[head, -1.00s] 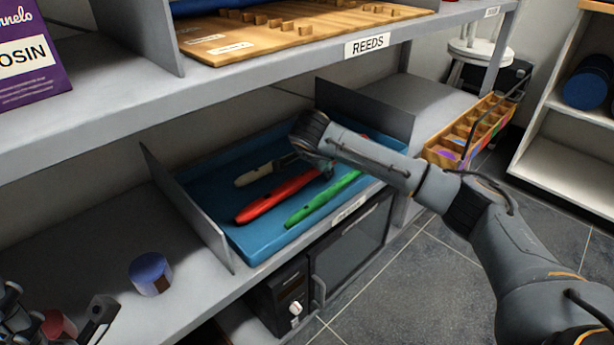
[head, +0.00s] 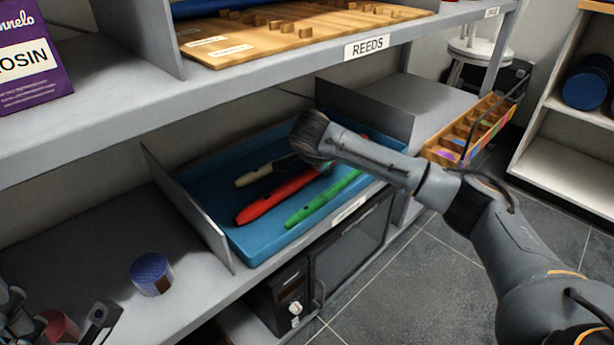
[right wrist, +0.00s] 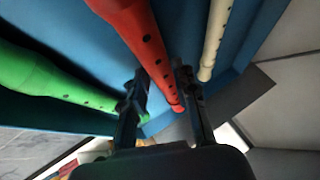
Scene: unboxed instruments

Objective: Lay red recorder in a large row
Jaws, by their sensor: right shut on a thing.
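The red recorder (head: 275,196) lies in the blue tray (head: 247,240) between a cream recorder (head: 253,176) and a green recorder (head: 322,200). My right gripper (right wrist: 160,82) has its two fingers on either side of the red recorder (right wrist: 138,32), shut on it near one end. In the head view my right wrist hides the fingertips and that end of the recorder. The cream recorder (right wrist: 215,38) and green recorder (right wrist: 45,78) show to either side in the right wrist view. My left gripper is only partly seen at the lower left edge of the head view; its jaws are unclear.
Grey dividers (head: 190,210) flank the tray on its shelf, and the REEDS shelf (head: 300,75) overhangs it. A blue roll (head: 151,273) stands on the bare shelf to the left. A wooden compartment box (head: 475,130) is at the right.

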